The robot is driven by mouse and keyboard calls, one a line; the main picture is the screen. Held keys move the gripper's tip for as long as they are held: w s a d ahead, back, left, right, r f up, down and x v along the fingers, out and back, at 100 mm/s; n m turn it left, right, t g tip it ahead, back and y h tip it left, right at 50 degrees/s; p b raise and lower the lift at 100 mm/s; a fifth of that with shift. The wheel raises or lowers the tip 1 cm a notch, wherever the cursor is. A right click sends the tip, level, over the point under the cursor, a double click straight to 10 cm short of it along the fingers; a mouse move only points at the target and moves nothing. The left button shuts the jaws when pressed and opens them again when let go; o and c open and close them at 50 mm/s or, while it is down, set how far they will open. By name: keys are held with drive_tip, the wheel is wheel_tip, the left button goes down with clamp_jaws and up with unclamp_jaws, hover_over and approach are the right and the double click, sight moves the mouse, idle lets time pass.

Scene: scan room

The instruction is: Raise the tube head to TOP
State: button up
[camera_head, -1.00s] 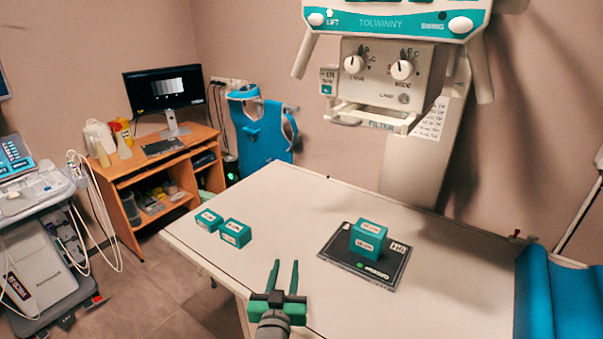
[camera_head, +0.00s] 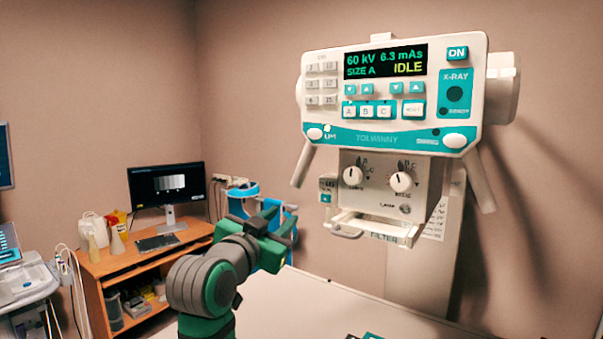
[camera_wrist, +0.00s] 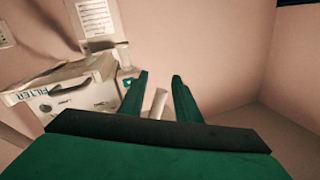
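The white and teal tube head (camera_head: 490,110) hangs above the table at the right in the head view. Its display (camera_head: 386,62) reads 60 kV, 6.3 mAs, SIZE A, IDLE. A small yellowish spot marked LIFT (camera_head: 327,128) is on its lower left trim. Below is the collimator (camera_head: 372,190) with two knobs and a front rail. My gripper (camera_head: 284,222) is raised left of the collimator, apart from it in the picture. In the wrist view my gripper (camera_wrist: 159,90) is open and empty, with the collimator's side (camera_wrist: 70,100) at the left.
The pale table top (camera_head: 300,310) lies below. A wooden desk (camera_head: 140,262) with a monitor (camera_head: 166,186) stands at the left back. A blue apron (camera_head: 240,200) hangs behind my arm. A wall sheet (camera_wrist: 95,18) shows in the wrist view.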

drive_tip(key=m+h, duration=0.1)
drive_tip(key=m, duration=0.1)
approach(299, 171)
drive_tip(key=x, duration=1.1)
drive_tip(key=shift+w+d+f, duration=0.1)
drive_tip(key=shift+w+d, duration=0.05)
drive_tip(key=shift+w, duration=0.05)
drive_tip(key=shift+c, duration=0.2)
clamp_jaws()
